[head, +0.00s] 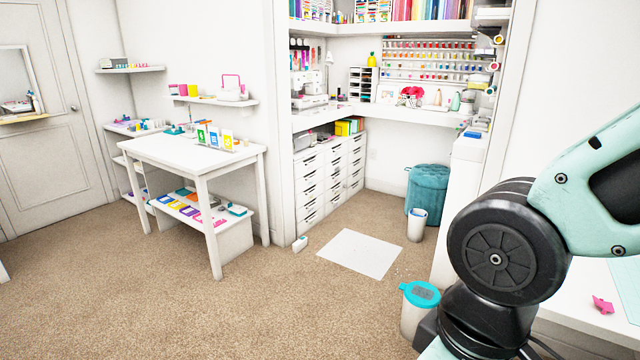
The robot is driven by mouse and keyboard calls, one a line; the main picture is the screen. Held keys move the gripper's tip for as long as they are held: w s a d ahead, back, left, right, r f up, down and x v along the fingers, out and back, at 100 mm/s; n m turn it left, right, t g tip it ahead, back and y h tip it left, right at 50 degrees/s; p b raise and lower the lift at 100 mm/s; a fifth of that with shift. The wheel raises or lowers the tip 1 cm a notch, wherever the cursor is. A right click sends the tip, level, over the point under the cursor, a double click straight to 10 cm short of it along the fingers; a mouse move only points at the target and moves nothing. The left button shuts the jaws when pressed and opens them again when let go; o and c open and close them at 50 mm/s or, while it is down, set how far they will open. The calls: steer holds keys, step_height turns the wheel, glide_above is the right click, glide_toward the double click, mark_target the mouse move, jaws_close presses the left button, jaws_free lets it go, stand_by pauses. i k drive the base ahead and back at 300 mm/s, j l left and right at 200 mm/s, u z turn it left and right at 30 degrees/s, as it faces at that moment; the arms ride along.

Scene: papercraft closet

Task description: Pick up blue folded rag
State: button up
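I cannot pick out a blue folded rag with certainty. A small flat blue item (473,134) lies on the white counter right of the closet nook; it is too small to tell what it is. Several blue items also lie among other colors on the low shelf of the white table (180,152), also too small to identify. My gripper is out of view; only my arm's links show at the right, and they hide part of the counter's front and the floor there.
A white sheet (360,253) lies on the carpet. A teal-lidded bin (412,315), a smaller bin (417,226) and a teal stool (428,190) stand near the right side. White drawers (309,187) stand in the nook. The carpet at front left is clear.

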mark_target(468, 134)
steer(key=i+j+u, duration=0.15)
steer(key=i+u, duration=0.55)
steer(key=i+l+u, duration=0.1)
steer(key=i+u, duration=0.2)
steer(key=i, duration=0.15)
steer(key=i+z, duration=0.25)
steer(key=i, duration=0.3)
steer(key=i+j+z, duration=0.1)
steer(key=i+z, duration=0.15)
steer(key=i, duration=0.35)
steer(key=i+j+z, duration=0.2)
steer(key=i, duration=0.35)
steer(key=i+l+z, duration=0.25)
steer(key=i+z, duration=0.25)
steer(key=i, duration=0.15)
steer(key=i+z, duration=0.5)
steer(key=i, duration=0.15)
steer(key=i+j+z, duration=0.3)
steer(key=i+z, duration=0.15)
steer(key=i, duration=0.2)
steer(key=i+z, duration=0.25)
steer(key=i, duration=0.6)
steer(key=i+j+z, duration=0.2)
steer(key=i, duration=0.65)
